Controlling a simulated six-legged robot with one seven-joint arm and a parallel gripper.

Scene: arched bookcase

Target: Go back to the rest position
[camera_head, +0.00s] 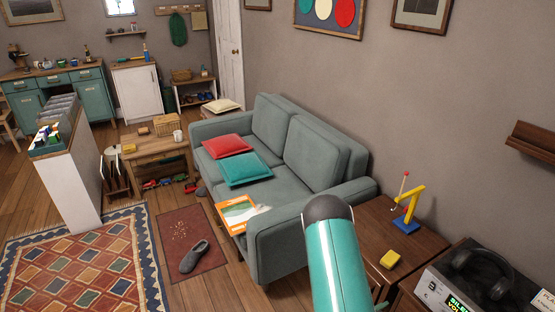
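My gripper is not in view. A teal, rounded part of my arm with a dark grey end (336,250) rises from the bottom edge, right of centre. It covers part of the grey-green sofa's near end and the edge of the brown side table. The frame does not show where the rest of the arm or the fingers are.
The sofa (272,175) stands along the wall. Headphones (482,272) lie on a device at lower right. A slipper (194,257) lies on the red mat (174,222). A wall shelf (533,141) juts out right.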

